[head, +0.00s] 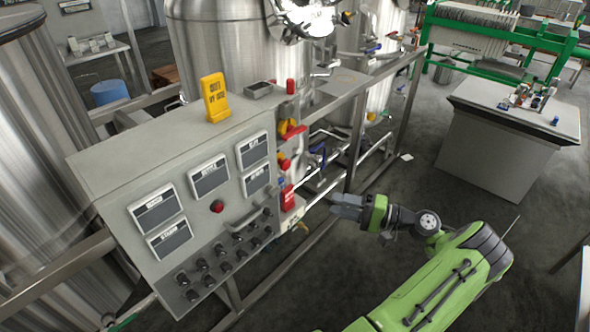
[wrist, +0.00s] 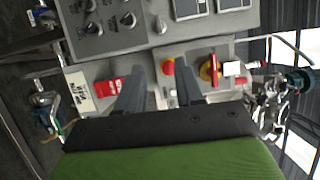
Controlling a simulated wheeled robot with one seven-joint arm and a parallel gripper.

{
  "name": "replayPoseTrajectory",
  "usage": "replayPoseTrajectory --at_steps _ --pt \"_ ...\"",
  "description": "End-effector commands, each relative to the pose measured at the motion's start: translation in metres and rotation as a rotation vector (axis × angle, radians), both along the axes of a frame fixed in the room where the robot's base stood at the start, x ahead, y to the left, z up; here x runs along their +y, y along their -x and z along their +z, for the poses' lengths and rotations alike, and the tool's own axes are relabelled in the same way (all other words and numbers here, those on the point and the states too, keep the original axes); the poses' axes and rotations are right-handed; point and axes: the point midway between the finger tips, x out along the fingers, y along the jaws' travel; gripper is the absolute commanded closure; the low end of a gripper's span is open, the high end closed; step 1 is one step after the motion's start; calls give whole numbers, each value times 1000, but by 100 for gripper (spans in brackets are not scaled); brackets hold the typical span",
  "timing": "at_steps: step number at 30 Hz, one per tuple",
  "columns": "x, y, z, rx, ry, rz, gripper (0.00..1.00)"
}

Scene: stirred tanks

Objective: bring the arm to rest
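My gripper (head: 336,205) is at the end of my green arm, in front of the lower right side of the grey control cabinet (head: 120,165). In the wrist view its two dark fingers (wrist: 160,95) stand apart with a clear gap and nothing between them. Beyond the fingertips, the cabinet's side panel carries a red tag (wrist: 112,90), a red knob (wrist: 168,67) and a red-and-yellow switch (wrist: 211,69). The gripper appears apart from the panel, though the exact distance is hard to tell.
A yellow upright device (head: 215,97) and a small grey tray (head: 259,90) are on the cabinet top. Steel tanks (head: 225,45), pipes and a frame post (head: 358,125) stand behind. A grey bench (head: 500,135) is at right. The dark floor between is open.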

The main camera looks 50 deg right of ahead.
Motion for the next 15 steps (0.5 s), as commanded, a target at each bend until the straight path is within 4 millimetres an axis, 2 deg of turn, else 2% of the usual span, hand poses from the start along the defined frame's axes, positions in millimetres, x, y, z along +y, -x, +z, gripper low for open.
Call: replayPoseTrajectory --at_steps 7,9,11,14,15 --pt "1 -1 0 3 3 4 64" --pt "9 -13 4 37 22 40 64" --pt "26 -34 10 104 67 109 64" --pt "75 -78 23 276 200 270 64" --pt "97 -91 28 345 267 331 64"
